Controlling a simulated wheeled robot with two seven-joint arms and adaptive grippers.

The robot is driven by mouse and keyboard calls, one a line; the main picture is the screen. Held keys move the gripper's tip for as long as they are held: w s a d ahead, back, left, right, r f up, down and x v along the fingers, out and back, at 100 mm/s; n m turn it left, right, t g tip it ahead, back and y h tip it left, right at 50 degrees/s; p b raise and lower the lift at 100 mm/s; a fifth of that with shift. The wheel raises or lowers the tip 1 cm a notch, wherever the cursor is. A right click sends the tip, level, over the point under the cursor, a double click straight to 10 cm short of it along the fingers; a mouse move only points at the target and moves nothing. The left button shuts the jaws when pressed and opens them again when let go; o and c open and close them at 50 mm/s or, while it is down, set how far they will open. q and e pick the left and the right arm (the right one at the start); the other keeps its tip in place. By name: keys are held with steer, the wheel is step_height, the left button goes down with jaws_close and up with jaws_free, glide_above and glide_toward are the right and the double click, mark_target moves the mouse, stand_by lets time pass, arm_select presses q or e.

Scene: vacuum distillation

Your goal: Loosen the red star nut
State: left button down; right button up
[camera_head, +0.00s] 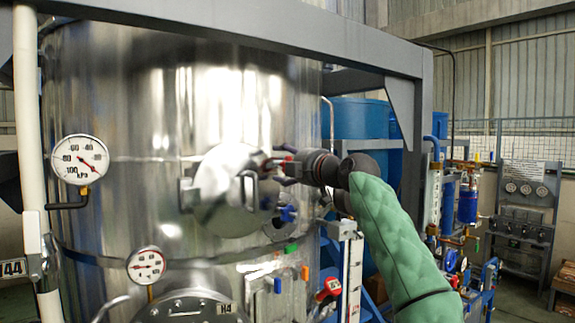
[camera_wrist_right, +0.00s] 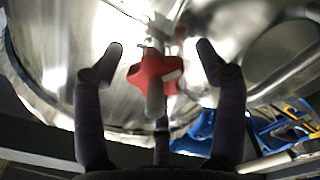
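The red star nut (camera_wrist_right: 152,72) shows large in the right wrist view, on a threaded stud at the edge of the shiny round hatch cover (camera_head: 228,190). My right gripper (camera_wrist_right: 160,50) is open, with one dark finger to the left of the nut and one to the right. Clear gaps show between these fingers and the nut. A third finger stands below the nut. In the head view my right gripper (camera_head: 283,168) reaches in from the right to the hatch's right edge and largely hides the nut. My left gripper is in neither view.
The large steel tank (camera_head: 120,130) fills the left of the head view. A pressure gauge (camera_head: 80,160) and a smaller gauge (camera_head: 146,265) stand out from it. A grey frame beam (camera_head: 250,25) crosses above.

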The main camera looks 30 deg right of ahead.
steer(key=shift+d+f, duration=0.1)
steer(key=shift+d, duration=0.05)
steer(key=shift+s, duration=0.1)
steer(key=s, duration=1.1)
steer(key=shift+s+d, duration=0.3)
steer(key=shift+s, duration=0.05)
